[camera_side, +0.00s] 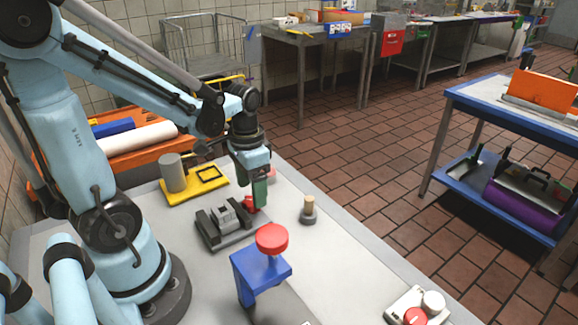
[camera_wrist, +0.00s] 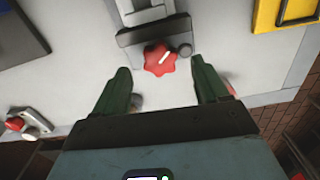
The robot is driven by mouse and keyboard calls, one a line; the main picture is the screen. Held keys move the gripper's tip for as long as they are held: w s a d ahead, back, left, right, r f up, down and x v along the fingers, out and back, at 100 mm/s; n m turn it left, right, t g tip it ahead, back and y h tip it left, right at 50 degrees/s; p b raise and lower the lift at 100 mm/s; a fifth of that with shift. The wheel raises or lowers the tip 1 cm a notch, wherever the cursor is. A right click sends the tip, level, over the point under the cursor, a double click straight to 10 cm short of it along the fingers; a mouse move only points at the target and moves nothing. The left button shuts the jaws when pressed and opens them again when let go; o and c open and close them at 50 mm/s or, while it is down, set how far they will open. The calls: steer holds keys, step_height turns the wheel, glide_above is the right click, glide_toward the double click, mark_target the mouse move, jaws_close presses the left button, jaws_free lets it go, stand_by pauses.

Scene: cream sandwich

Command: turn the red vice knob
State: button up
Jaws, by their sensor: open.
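The red vice knob (camera_wrist: 160,58) is a lobed star shape with a white mark, on the near end of the grey vice (camera_side: 225,222). In the side view the knob (camera_side: 250,204) shows just left of my gripper's green fingers, partly hidden by them. My gripper (camera_wrist: 163,82) is open. In the wrist view its two green fingers stand on either side of the knob, with their tips slightly short of it and a gap on each side. Nothing is held. In the side view my gripper (camera_side: 260,198) points down at the knob end of the vice.
A blue stand with a red round top (camera_side: 272,238) is in front of the vice. A wooden peg on a grey base (camera_side: 308,212) stands to the right. A yellow tray (camera_side: 195,192) with a grey cylinder lies behind. A button box (camera_side: 418,308) sits near the front corner.

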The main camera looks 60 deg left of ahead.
steer(key=shift+f, duration=1.35)
steer(key=c, duration=1.1)
steer(key=shift+o, duration=0.2)
steer(key=shift+m, duration=1.6)
steer(key=o, duration=1.1)
steer(key=shift+c, duration=0.2)
steer(key=shift+r, duration=0.1)
step_height(320, 180, up, 12)
